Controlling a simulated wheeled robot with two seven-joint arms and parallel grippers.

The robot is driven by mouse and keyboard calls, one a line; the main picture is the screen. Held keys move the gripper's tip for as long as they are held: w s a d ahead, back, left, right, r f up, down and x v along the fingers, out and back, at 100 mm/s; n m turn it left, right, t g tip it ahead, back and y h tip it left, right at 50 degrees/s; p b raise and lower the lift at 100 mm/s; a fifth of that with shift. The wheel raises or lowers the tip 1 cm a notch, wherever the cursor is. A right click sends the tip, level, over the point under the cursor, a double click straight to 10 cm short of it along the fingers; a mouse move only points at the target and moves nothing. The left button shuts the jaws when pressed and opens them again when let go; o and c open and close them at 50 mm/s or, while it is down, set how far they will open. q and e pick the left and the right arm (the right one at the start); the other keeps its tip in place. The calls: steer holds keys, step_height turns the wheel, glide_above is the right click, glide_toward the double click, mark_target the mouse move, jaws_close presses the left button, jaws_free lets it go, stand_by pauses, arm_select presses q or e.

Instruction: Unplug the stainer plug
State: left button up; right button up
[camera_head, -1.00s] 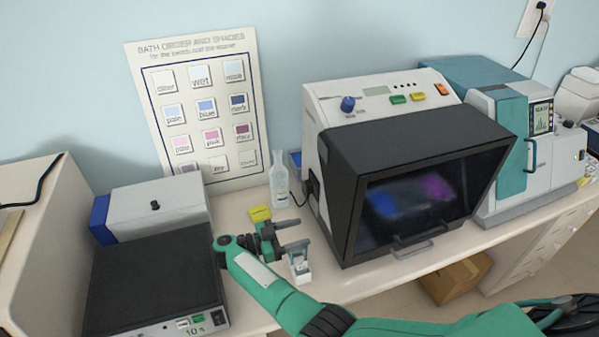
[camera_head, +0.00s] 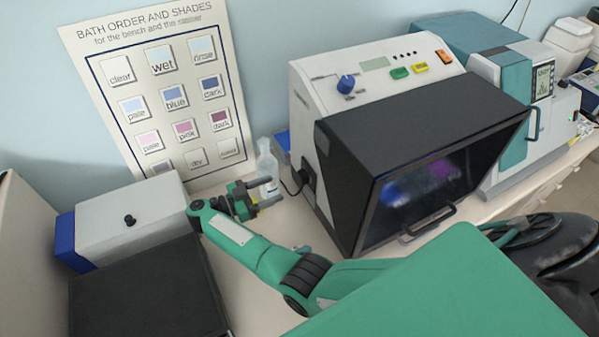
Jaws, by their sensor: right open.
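The stainer (camera_head: 330,100) is a white machine with a black hood and a dark window, standing in the middle of the bench. A black plug (camera_head: 306,177) sits at the stainer's left side, with a dark cord hanging from it toward the back of the bench. My right gripper (camera_head: 270,192) is open, its fingers pointing right toward the plug. It is left of the plug and apart from it, with nothing seen between the fingers. My left gripper is not in view.
A clear bottle (camera_head: 266,160) stands just behind my right gripper, with a blue item (camera_head: 283,147) beside it. A grey-white box (camera_head: 130,222) and a black-topped device (camera_head: 150,290) stand at left. A teal and white machine (camera_head: 515,110) stands right of the stainer.

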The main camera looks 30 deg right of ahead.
mark_target(299, 179)
steer(key=d, duration=0.5)
steer(key=d+p, duration=0.1)
steer(key=d, duration=0.1)
steer(key=shift+s+d, duration=0.2)
steer(key=shift+s, duration=0.1)
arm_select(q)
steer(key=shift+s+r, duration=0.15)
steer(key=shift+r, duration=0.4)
arm_select(e)
steer(key=shift+d, duration=0.8)
jaws_close()
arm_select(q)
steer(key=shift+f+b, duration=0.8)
arm_select(e)
steer(key=a, duration=0.6)
steer(key=shift+w, duration=0.15)
stand_by(0.4)
stand_by(0.5)
